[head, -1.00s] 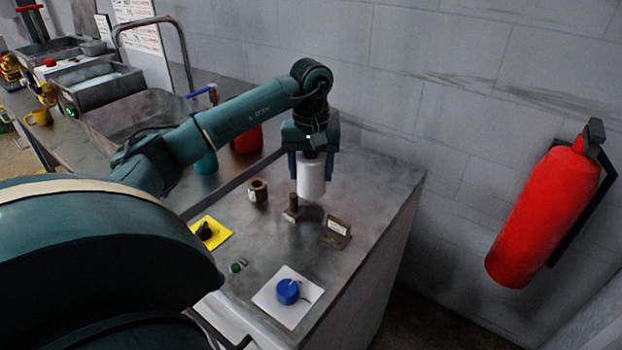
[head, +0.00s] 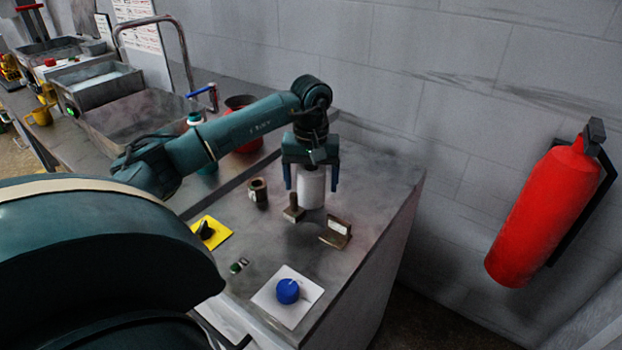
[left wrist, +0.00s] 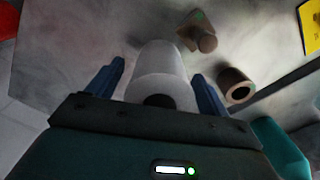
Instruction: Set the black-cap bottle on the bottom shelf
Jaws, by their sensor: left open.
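The white bottle (head: 311,187) is upright at the far end of the dark grey counter (head: 375,190). Its base appears to be on the counter top. In the left wrist view its white body (left wrist: 160,68) shows with the black cap (left wrist: 158,101) toward the camera. My left gripper (head: 311,183) points down over it and is open, with one blue finger on each side and a gap to the bottle. The gripper hides the cap in the head view. I cannot make out a bottom shelf. My right gripper is not in view.
Near the bottle are a small brown post (head: 293,209), a brown bracket (head: 336,232) and a brown ring (head: 258,190). A blue knob (head: 287,291) and a black knob (head: 206,231) are closer. A teal container (head: 207,165) stands behind my arm. A wall carries a fire extinguisher (head: 545,215).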

